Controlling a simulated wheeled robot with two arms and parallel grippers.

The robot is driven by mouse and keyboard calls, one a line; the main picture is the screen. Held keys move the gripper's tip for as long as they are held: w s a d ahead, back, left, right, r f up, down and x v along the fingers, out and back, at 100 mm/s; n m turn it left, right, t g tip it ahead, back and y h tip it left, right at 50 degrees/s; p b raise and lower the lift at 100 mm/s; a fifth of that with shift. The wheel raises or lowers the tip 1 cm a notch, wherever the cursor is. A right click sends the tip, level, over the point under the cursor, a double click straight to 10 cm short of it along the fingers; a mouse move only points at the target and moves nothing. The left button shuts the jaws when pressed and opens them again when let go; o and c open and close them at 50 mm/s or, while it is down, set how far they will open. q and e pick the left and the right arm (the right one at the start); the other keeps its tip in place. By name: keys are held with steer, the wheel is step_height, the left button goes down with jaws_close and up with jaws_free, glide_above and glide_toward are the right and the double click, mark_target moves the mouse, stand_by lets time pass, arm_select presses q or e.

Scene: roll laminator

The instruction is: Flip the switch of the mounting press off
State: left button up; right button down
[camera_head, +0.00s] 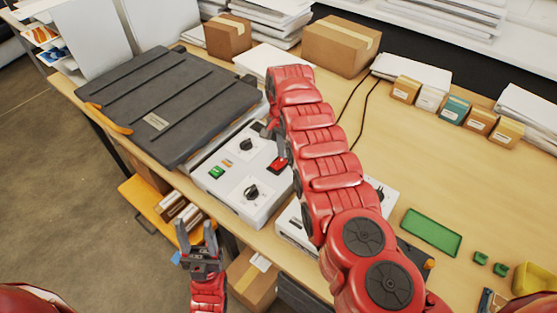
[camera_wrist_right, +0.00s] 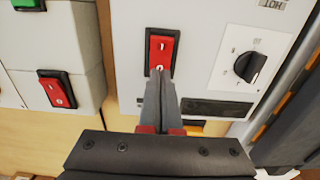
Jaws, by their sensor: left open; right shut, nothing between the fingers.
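The mounting press appears to be the white control box (camera_head: 232,196) beside a large black ribbed plate (camera_head: 185,92). A red rocker switch (camera_head: 278,165), a green one (camera_head: 216,172) and black dials show on the box. My right gripper (camera_head: 278,143) is over the red switch, partly hidden by my arm. In the right wrist view, its shut, empty fingers (camera_wrist_right: 160,74) point at a red rocker switch (camera_wrist_right: 161,50) in a black frame. The tips overlap its lower end; I cannot tell whether they touch. My left gripper (camera_head: 196,230) is open and empty, off the table's front edge.
A second white box (camera_head: 292,222) stands under my right arm. In the wrist view, a neighbouring white unit holds another red switch (camera_wrist_right: 56,90) and a green one (camera_wrist_right: 28,4). Cardboard boxes (camera_head: 341,45) and small cartons line the back. A green tray (camera_head: 431,232) lies at the right.

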mark_target(282, 160)
step_height(282, 160, up, 3)
steer(key=shift+r+p, duration=0.2)
steer(key=shift+p, duration=0.7)
steer(key=shift+r, duration=0.95)
